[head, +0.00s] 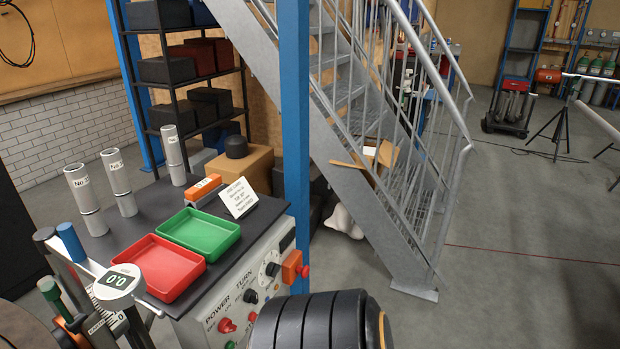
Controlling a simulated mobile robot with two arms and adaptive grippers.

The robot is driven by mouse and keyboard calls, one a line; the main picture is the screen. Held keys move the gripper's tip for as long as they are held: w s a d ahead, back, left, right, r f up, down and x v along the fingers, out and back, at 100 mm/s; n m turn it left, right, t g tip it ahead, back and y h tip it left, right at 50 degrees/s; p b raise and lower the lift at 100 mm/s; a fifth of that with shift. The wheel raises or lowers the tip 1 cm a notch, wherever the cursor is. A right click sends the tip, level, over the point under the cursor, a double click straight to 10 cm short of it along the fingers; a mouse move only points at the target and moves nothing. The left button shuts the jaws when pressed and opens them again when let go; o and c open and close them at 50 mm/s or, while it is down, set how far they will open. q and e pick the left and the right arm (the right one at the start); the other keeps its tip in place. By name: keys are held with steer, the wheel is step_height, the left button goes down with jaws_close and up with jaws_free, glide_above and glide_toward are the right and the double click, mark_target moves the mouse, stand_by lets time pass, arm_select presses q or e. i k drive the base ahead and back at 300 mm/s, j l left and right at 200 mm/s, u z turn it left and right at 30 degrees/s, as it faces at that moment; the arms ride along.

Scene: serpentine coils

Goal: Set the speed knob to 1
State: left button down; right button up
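The grey control panel (232,306) is on the slanted front of the bench, below the dark top. It carries the words POWER and TURN. A round white dial with a black knob (271,269) sits near its right end; I cannot read its scale or its setting. A smaller black knob (250,296) sits lower left of it, and a red knob (227,325) is below POWER. An orange box with a red button (293,267) is right of the dial. Neither of my grippers shows in the head view.
Red (160,268) and green (201,232) trays, a sign card (238,197) and several upright tubes stand on the bench.

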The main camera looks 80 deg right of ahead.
mark_target(273, 269)
steer(key=z, duration=2.1)
